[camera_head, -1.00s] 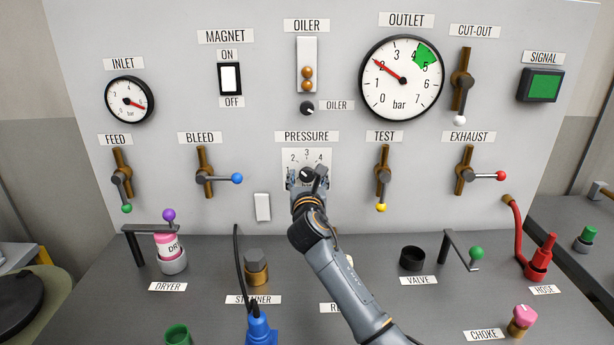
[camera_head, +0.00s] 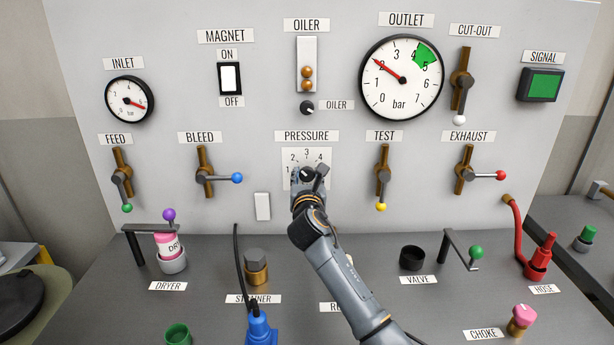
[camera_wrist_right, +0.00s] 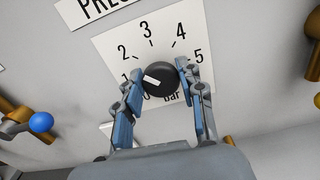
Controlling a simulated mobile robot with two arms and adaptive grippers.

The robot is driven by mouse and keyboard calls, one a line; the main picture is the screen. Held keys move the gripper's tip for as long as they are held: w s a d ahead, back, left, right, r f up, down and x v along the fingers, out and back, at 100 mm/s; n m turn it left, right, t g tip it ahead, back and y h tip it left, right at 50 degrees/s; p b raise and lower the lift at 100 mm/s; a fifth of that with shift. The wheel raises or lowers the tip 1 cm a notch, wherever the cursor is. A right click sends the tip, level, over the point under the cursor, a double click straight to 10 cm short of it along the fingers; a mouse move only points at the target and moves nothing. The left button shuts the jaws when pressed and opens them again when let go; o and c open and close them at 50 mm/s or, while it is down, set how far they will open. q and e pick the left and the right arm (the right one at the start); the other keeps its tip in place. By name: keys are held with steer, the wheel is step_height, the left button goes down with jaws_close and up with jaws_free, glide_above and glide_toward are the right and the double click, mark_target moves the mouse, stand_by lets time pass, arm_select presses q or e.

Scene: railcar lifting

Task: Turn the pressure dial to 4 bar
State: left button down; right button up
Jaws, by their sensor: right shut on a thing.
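The pressure dial (camera_head: 307,173) is a black round knob with a white mark, on a white scale plate (camera_head: 318,156) under the PRESSURE label. In the right wrist view the knob (camera_wrist_right: 160,80) shows between the fingers; its white mark points left and slightly up, between 1 and 2. My right gripper (camera_head: 309,174) is shut on the knob, one finger on each side; it also shows in the right wrist view (camera_wrist_right: 161,82). The outlet gauge (camera_head: 400,95) has its red needle near 2; its green band is around 4 to 5. My left gripper is not in view.
The small oiler knob (camera_head: 307,108) is above the dial. The bleed lever (camera_head: 215,178) is to the left, the test lever (camera_head: 383,178) to the right. A white block (camera_head: 262,207) is at lower left of the dial. The desk below holds several fittings.

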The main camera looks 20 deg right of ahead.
steer(key=m, duration=0.3)
steer(key=shift+d+m+p, duration=0.1)
steer(key=shift+m+p, duration=0.2)
steer(key=shift+p, duration=0.05)
steer(key=m, duration=0.4)
steer(key=shift+f+m, duration=0.15)
steer(key=shift+m, duration=0.15)
steer(key=m+b, duration=0.1)
steer(key=m, duration=0.3)
steer(key=shift+f+m, duration=0.1)
steer(key=shift+m, duration=0.2)
steer(key=shift+d+m+b, duration=0.1)
steer(key=shift+m+b, duration=0.9)
steer(key=shift+m, duration=1.2)
steer(key=o, duration=1.2)
steer(key=shift+c, duration=0.2)
